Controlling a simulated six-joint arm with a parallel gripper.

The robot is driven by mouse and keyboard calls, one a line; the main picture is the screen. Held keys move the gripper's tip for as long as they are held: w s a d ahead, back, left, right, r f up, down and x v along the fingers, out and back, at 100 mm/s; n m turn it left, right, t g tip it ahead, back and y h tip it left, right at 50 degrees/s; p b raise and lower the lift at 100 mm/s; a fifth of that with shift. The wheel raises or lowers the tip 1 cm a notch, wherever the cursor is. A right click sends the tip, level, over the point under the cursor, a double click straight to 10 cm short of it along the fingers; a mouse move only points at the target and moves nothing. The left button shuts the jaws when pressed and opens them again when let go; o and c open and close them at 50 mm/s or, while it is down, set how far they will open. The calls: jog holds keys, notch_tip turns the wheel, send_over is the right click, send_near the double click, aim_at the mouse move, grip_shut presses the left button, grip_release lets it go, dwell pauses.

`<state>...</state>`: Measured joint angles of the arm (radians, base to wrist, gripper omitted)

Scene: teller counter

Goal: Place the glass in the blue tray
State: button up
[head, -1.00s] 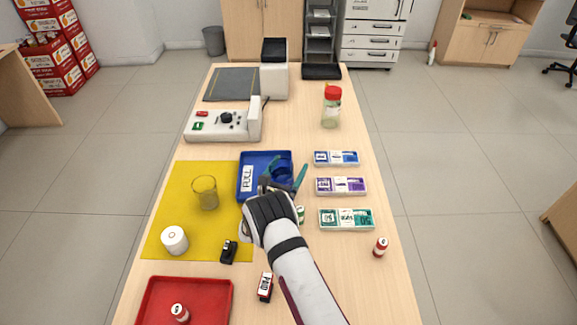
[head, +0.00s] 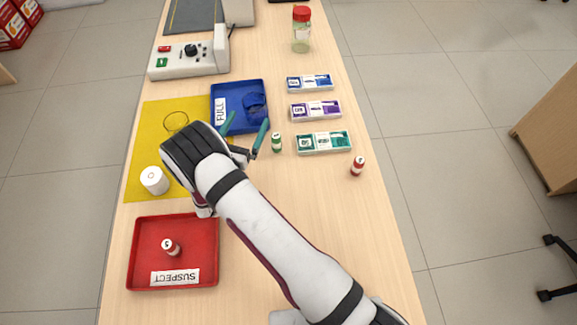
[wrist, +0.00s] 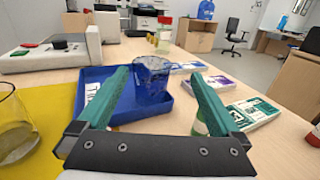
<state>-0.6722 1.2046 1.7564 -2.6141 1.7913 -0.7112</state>
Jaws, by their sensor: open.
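A clear glass (head: 255,103) stands in the right part of the blue tray (head: 228,88), looking blue through its walls; it also shows in the wrist view (wrist: 152,80), upright. A second clear glass (head: 177,117) stands on the yellow mat, its lower part hidden behind my gripper; its side shows at the left edge of the wrist view (wrist: 14,125). My gripper (head: 246,128) is open and empty, just in front of the tray. In the wrist view its teal fingers (wrist: 158,82) are spread apart, with the tray's glass beyond them.
A green-labelled roll (head: 277,143) stands close to the right finger. Several banknote bundles (head: 316,110) lie to the right. A white roll (head: 154,181) stands on the mat (head: 145,130). The red tray (head: 140,256) holds a small roll. A red-lidded jar (head: 301,32) stands farther back.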

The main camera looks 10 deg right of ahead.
jog(key=s+d+r+m+g+h, duration=0.4)
jog(key=s+d+r+m+g, duration=0.3)
jog(key=d, duration=0.3)
jog(key=s+d+r+m+g+h, duration=0.35)
jog(key=d+r+m+g, duration=0.2)
jog(key=d+m, duration=0.4)
jog(key=s+d+r+m+g+y, duration=0.1)
jog(key=s+m+g+y, duration=0.3)
jog(key=s, duration=0.5)
jog(key=s+d+r+m+g+y, duration=0.1)
jog(key=s+d+m+g+y, duration=0.15)
jog(key=s+m, duration=0.55)
jog(key=s+a+m+t+y, duration=0.2)
jog(key=s+a+m+y, duration=0.6)
jog(key=a, duration=0.4)
jog(key=shift+s+a+r+y, duration=0.15)
jog(key=shift+s+r+y, duration=0.05)
jog(key=shift+s+y, duration=0.6)
